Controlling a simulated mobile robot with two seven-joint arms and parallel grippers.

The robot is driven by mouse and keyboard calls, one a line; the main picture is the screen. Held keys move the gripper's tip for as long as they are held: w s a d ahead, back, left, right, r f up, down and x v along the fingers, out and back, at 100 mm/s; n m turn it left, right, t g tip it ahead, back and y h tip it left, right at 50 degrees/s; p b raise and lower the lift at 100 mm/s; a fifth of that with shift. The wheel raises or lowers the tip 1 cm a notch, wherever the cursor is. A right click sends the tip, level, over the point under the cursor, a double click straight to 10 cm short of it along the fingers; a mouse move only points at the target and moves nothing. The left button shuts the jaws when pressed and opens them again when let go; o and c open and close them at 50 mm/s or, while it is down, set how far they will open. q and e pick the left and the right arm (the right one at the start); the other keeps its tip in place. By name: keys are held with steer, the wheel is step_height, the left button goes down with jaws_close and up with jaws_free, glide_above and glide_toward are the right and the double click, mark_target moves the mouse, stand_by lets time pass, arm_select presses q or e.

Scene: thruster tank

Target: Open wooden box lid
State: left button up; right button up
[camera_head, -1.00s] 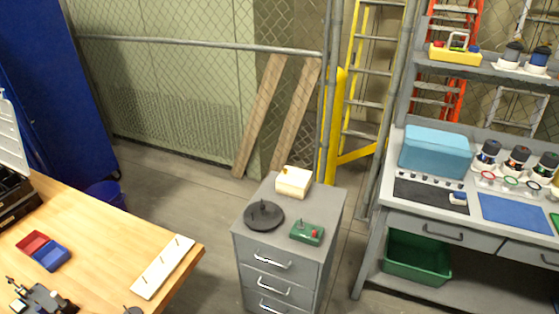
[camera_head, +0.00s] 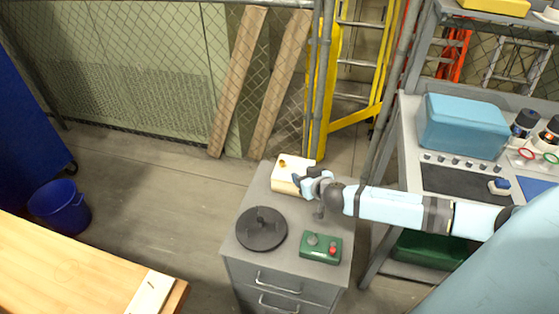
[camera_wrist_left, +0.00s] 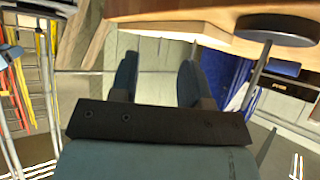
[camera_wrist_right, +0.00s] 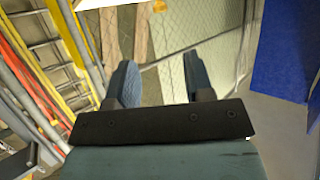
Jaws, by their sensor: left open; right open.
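The small cream wooden box (camera_head: 293,169) stands at the back of the grey drawer cabinet in the head view, its lid down, with a small golden-brown piece on top. My right gripper (camera_head: 300,182) is at the box's right front side; whether it touches the box is unclear. In the right wrist view the right gripper's fingers (camera_wrist_right: 162,78) are apart with nothing between them. My left gripper does not show in the head view; in the left wrist view its fingers (camera_wrist_left: 158,76) are open and empty.
On the grey cabinet (camera_head: 240,268), a dark round disc (camera_head: 262,229) and a green control box (camera_head: 321,247) stand in front of the wooden box. A wooden table (camera_head: 80,268) is at lower left. A workbench with a blue case (camera_head: 462,125) is at right. Floor lies between table and cabinet.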

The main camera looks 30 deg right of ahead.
mark_target(283, 162)
steer(key=x, duration=1.1)
steer(key=shift+w, duration=0.2)
steer(key=shift+x, duration=0.85)
steer(key=shift+s, duration=0.1)
